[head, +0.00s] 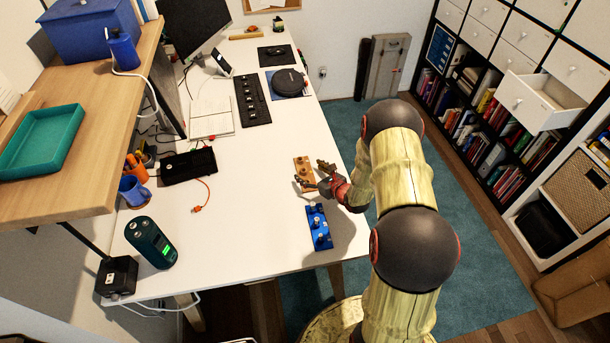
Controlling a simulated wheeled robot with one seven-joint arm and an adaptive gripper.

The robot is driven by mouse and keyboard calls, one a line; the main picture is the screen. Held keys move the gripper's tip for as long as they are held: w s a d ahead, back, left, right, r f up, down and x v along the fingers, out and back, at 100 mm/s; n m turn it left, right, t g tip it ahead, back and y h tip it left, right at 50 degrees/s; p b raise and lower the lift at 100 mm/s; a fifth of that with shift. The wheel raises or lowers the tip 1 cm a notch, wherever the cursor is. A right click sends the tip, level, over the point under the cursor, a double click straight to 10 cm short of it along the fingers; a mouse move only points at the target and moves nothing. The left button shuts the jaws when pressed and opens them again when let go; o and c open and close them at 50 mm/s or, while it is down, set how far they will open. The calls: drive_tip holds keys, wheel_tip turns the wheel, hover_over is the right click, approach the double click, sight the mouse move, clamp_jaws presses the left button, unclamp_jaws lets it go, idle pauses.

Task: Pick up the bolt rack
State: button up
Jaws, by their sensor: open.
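A blue rack (319,228) with several upright, bolt-like pieces lies on the white desk near its right edge. A tan wooden block (303,164) with small pieces on it lies just behind the blue rack. Which of the two is the bolt rack is not certain at this size. My gripper (312,176) is open and reaches in from the right. Its fingers are at the right side of the wooden block and partly cover it. I cannot tell whether they touch it. The blue rack is in front of the gripper, apart from it.
The white desk (255,205) is clear left of the racks. A dark green device (150,242), a black case (188,166) and an orange cable end (197,209) lie farther left. A keyboard (252,98) is farther back. A wooden shelf with a green tray (40,140) overhangs the left.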

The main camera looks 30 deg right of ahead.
drive_tip(key=shift+x, duration=0.8)
drive_tip(key=shift+c, duration=0.5)
drive_tip(key=shift+s, duration=0.1)
drive_tip(key=c, duration=1.6)
